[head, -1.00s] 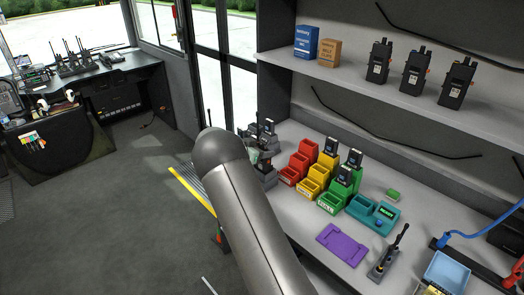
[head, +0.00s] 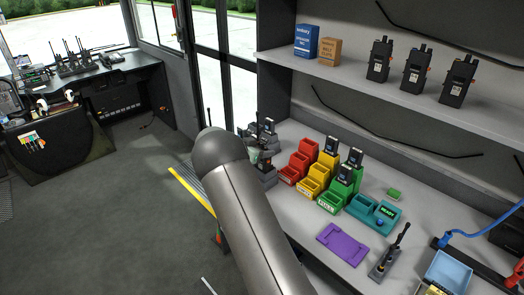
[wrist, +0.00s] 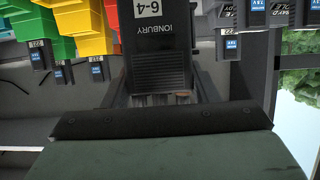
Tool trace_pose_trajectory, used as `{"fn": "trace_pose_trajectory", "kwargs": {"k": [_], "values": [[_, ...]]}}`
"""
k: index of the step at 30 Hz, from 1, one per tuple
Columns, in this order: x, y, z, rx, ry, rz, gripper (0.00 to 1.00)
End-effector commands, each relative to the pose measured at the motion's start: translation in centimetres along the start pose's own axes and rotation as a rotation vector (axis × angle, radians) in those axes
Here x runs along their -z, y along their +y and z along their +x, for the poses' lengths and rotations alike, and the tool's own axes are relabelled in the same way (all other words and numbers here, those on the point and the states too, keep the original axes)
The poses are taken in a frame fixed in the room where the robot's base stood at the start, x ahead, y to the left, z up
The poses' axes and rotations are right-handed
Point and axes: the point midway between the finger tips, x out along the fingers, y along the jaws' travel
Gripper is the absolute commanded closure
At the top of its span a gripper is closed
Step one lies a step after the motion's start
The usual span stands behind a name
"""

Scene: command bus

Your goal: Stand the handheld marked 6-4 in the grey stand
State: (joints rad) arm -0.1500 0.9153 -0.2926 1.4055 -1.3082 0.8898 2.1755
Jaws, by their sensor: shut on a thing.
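The handheld marked 6-4 (wrist: 155,42) is a black radio, seen close up and upside down in the wrist view, with its label and ribbed lower face showing. My gripper (wrist: 165,88) is shut on it, a dark finger at each side of its body. In the head view my arm hides the gripper and most of the handheld. Grey stands (head: 266,177) are clustered at the far left end of the counter, just right of my arm. Some hold dark handhelds. I cannot tell which stand is meant, or whether the held handheld touches one.
Red (head: 290,175), yellow (head: 309,188) and green (head: 331,202) bins stand right of the grey stands, some holding handhelds. A teal unit (head: 373,212), a purple tray (head: 343,244) and a black stand (head: 382,268) lie nearer. A shelf (head: 400,95) with several radios overhangs the counter.

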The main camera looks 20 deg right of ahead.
Motion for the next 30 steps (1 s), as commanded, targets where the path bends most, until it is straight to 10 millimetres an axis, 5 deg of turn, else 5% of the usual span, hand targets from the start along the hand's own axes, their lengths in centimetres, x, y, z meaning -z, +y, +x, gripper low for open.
{"fn": "trace_pose_trajectory", "kwargs": {"k": [17, 18, 20, 30], "values": [[-0.11, -0.02, 0.07, 0.0, 0.002, 0.001, 0.89], [-0.07, -0.01, 0.06, 0.0, 0.001, 0.0, 0.37], [-0.07, -0.01, 0.06, 0.0, 0.001, 0.0, 0.21], [-0.27, -0.04, -0.2, 0.001, -0.001, -0.001, 0.2]]}}
